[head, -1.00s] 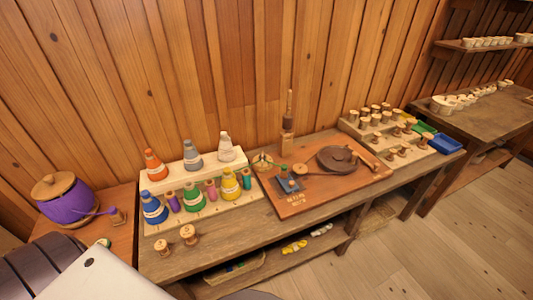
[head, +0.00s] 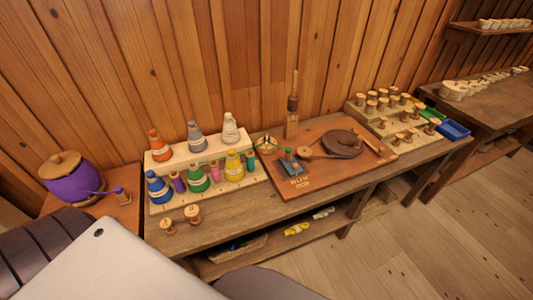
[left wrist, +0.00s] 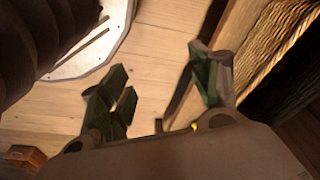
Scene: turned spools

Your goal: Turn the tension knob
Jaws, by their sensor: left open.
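A brown wooden winding board (head: 345,177) lies on the workbench, with a dark round disc (head: 342,145) and an upright post (head: 292,115) on it. A small dark blue plate (head: 297,168) with a small green-topped piece (head: 288,154) sits at its left part. A round wooden piece (head: 305,153) is beside the plate. I cannot tell which of these is the tension knob. My left gripper (left wrist: 160,92) shows in the left wrist view, open and empty above the wooden floor, away from the board. Neither gripper shows in the head view.
Coloured thread cones and spools stand on a stepped rack (head: 160,202) left of the board. Wooden spools fill another rack (head: 388,132) at right, near a blue tray (head: 453,130). A purple pot (head: 68,183) stands far left. A lower shelf (head: 285,242) is under the bench.

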